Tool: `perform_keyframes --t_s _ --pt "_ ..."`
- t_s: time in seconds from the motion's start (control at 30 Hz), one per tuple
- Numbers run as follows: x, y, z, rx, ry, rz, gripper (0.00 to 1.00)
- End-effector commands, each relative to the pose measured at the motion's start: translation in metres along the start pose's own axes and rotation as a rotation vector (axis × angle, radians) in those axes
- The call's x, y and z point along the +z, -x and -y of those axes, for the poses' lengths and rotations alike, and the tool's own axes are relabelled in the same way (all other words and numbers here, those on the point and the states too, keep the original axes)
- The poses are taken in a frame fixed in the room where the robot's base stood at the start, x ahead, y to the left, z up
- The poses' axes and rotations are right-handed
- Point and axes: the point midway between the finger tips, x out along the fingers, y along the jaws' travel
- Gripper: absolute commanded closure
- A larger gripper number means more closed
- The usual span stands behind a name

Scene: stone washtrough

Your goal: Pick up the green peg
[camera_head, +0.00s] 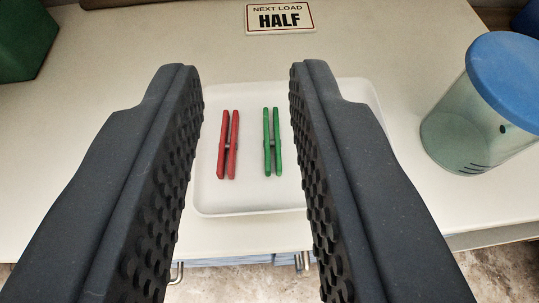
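The green peg (277,143) is a clothes peg lying on a white tray (250,200), its two long arms pointing away from me. A red peg (222,146) lies to its left on the same tray, roughly parallel and apart from it. My gripper (244,75) is open, its two dark fingers with studded pads spread wide. Both pegs show in the gap between the fingers, the green one closer to the right finger in the picture. Nothing is held. The fingers hide parts of the tray's left and right sides.
A clear container with a blue lid (508,80) stands at the right. A sign reading "NEXT LOAD HALF" (280,17) is at the back. A green object (22,40) is at the far left. The pale worktop (110,60) has free room around the tray; its front edge shows below.

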Motion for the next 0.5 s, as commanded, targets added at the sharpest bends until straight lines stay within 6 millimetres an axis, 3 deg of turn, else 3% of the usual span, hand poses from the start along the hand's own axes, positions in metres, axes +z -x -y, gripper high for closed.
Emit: perform_keyframes --t_s 0.2,0.33,0.5 --pt "0.067 -0.012 -0.005 0.011 0.01 0.046 0.75" --pt "0.089 -0.01 -0.009 0.014 0.016 0.051 0.75" --pt "0.101 -0.012 -0.01 0.014 0.019 0.051 0.75"
